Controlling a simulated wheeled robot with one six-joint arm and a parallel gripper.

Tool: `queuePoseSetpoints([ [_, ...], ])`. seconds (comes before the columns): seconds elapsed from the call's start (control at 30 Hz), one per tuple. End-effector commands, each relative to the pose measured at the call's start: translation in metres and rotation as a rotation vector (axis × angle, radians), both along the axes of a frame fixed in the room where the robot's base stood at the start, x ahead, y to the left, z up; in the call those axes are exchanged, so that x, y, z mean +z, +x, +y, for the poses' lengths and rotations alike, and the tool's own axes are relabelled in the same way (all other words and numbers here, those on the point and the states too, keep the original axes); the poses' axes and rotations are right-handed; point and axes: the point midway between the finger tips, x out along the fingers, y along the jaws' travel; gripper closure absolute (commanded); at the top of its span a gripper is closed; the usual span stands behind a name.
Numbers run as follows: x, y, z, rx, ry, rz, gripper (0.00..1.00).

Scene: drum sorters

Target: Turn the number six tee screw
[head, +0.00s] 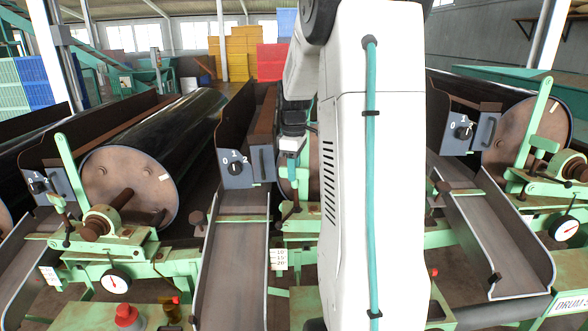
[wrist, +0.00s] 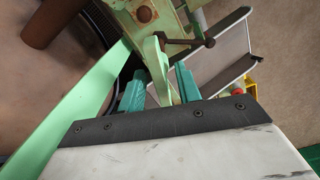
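A dark brown tee screw (wrist: 185,41) with a round knob at its end shows in the wrist view, just beyond my fingertips. It sits by a pale green bracket. My gripper (wrist: 160,88) has two teal fingers spread apart, with a pale green metal piece (wrist: 162,68) showing between them. The fingers do not hold the tee screw. In the head view my gripper (head: 292,170) shows partly beside the middle machine, and my arm hides much of that machine. No number six can be read on the screw.
A green bar (wrist: 85,112) runs close to the left finger in the wrist view. In the head view a black drum (head: 165,130), a grey chute (head: 235,260) and a switch box (head: 240,163) stand left of my arm. Another switch box (head: 468,132) stands right.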

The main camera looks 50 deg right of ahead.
Motion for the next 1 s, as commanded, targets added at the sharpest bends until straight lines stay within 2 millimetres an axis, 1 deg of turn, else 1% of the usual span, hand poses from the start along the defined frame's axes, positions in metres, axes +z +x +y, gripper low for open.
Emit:
queuePoseSetpoints([
  [0.2,-0.0006,0.0000,-0.0001,0.000,0.000,0.000,0.66],
  [0.23,-0.0005,0.0000,-0.0001,0.000,0.000,0.000,0.72],
  [0.27,-0.0005,0.0000,-0.0001,0.000,0.000,0.000,0.80],
  [0.3,-0.0004,-0.0001,-0.0001,-0.001,0.000,0.000,0.91],
  [0.33,-0.0004,-0.0001,-0.0002,-0.001,0.000,0.000,1.00],
  [0.73,0.0000,-0.0002,-0.0003,-0.036,-0.003,-0.002,1.00],
  [0.87,0.0001,-0.0002,-0.0003,-0.094,-0.005,-0.004,1.00],
  [1.0,0.0003,-0.0001,-0.0002,-0.192,-0.009,-0.009,1.00],
])
